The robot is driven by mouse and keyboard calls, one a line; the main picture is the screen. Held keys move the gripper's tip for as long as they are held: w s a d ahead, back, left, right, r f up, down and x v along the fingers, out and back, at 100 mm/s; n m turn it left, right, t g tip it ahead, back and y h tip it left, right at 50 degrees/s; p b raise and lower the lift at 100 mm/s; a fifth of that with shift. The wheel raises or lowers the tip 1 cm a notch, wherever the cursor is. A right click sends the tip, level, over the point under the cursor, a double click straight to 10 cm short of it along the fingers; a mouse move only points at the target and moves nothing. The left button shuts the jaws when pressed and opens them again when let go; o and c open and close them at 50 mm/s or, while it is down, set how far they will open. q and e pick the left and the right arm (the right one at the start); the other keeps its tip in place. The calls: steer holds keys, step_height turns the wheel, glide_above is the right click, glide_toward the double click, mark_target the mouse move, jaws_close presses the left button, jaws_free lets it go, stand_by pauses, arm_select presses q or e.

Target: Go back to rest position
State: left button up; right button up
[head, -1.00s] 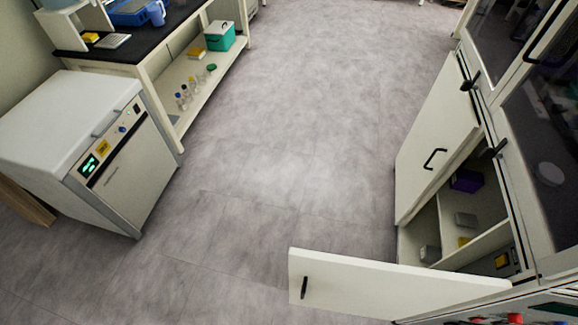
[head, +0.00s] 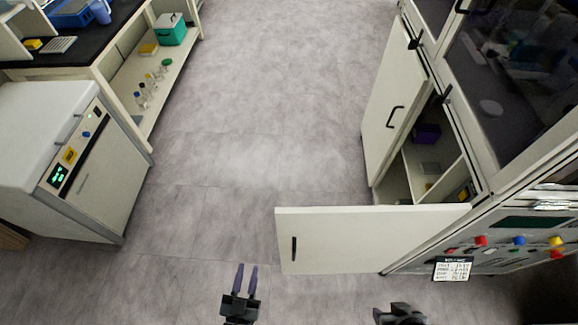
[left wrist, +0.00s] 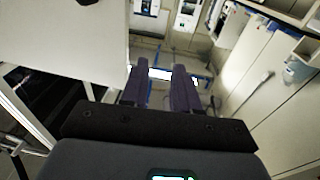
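My left gripper (head: 246,280) is at the bottom centre of the head view, over the grey floor. Its two purple fingers stand apart with nothing between them. The same left gripper (left wrist: 160,82) shows in the left wrist view, also with a clear gap between the fingers. My right gripper (head: 400,313) is at the bottom edge of the head view, right of the left one. Only a dark part of it shows, and its fingers cannot be made out.
An open cabinet door (head: 372,240) with a dark handle lies just beyond and right of my left gripper. A second door (head: 395,105) is open farther back. A white freezer-like unit (head: 105,170) stands at left. The floor (head: 240,150) between is clear.

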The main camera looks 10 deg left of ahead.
arm_select(q)
steer(key=w+a+r+g+h, duration=0.1)
steer(key=w+a+r+g, duration=0.5)
steer(key=w+r, duration=0.15)
steer(key=s+a+m+g+p, duration=0.2)
steer(key=s+g, duration=0.7)
steer(key=s, duration=0.3)
step_height(320, 180, up, 36)
steer(key=p, duration=3.6)
step_height(320, 180, down, 75)
steer(key=b, duration=7.4)
steer(key=shift+d+f+b, duration=0.15)
steer(key=shift+d+b, duration=0.05)
steer(key=shift+b, duration=0.15)
